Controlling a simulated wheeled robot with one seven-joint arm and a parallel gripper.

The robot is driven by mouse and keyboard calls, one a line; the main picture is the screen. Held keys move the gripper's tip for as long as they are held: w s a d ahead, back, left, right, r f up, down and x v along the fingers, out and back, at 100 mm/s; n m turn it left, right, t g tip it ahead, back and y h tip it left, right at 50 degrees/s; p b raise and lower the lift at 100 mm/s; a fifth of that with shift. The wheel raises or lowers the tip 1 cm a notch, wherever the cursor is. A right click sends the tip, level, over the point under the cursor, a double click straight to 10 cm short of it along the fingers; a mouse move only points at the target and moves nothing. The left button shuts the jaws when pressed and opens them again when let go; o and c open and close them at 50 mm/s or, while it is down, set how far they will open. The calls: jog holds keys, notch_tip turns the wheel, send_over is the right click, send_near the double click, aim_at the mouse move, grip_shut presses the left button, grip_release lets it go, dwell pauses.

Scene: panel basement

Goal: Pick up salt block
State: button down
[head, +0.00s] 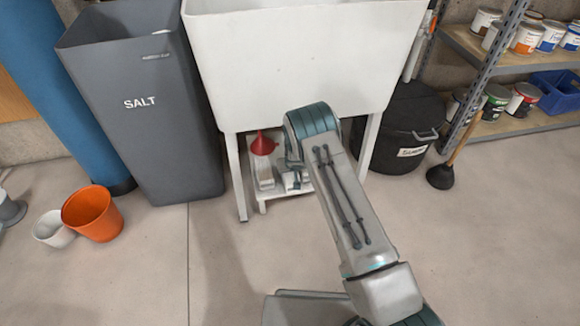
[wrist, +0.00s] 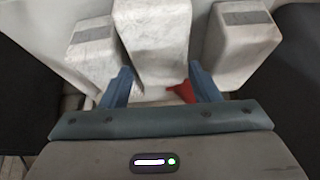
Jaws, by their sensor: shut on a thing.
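In the wrist view three pale white blocks stand side by side. The middle salt block (wrist: 152,38) is between my two blue fingers. My gripper (wrist: 160,84) is shut on this block near its lower end. A left block (wrist: 90,50) and a right block (wrist: 243,45) with grey patches flank it. In the head view, white blocks (head: 264,175) show on a low white stand (head: 262,208) under the sink. My arm hides most of the gripper and the held block there.
A red funnel (head: 262,144) is beside the held block, also seen in the wrist view (wrist: 182,91). The white sink (head: 300,60) and its legs (head: 236,175) close in around my arm. A grey SALT bin (head: 145,130) and black bin (head: 395,125) flank it. Front floor is clear.

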aim_at(293, 179)
jog(key=shift+s+d+f+b, duration=0.15)
jog(key=shift+s+f+b, duration=0.15)
jog(key=shift+s, duration=0.5)
jog(key=shift+s+d+r, duration=0.15)
jog(key=shift+s+r, duration=0.05)
jog(key=shift+s+d+r, duration=0.1)
jog(key=shift+s+d, duration=0.15)
jog(key=shift+s, duration=0.45)
jog(key=shift+s+d+r, duration=0.1)
jog(key=shift+s+d, duration=0.1)
jog(key=shift+s, duration=0.5)
jog(key=s+d+p, duration=0.1)
jog(key=s+d, duration=0.1)
jog(key=s, duration=0.6)
jog(key=shift+d+p, duration=0.2)
jog(key=shift+p, duration=0.15)
jog(key=shift+s+r, duration=0.15)
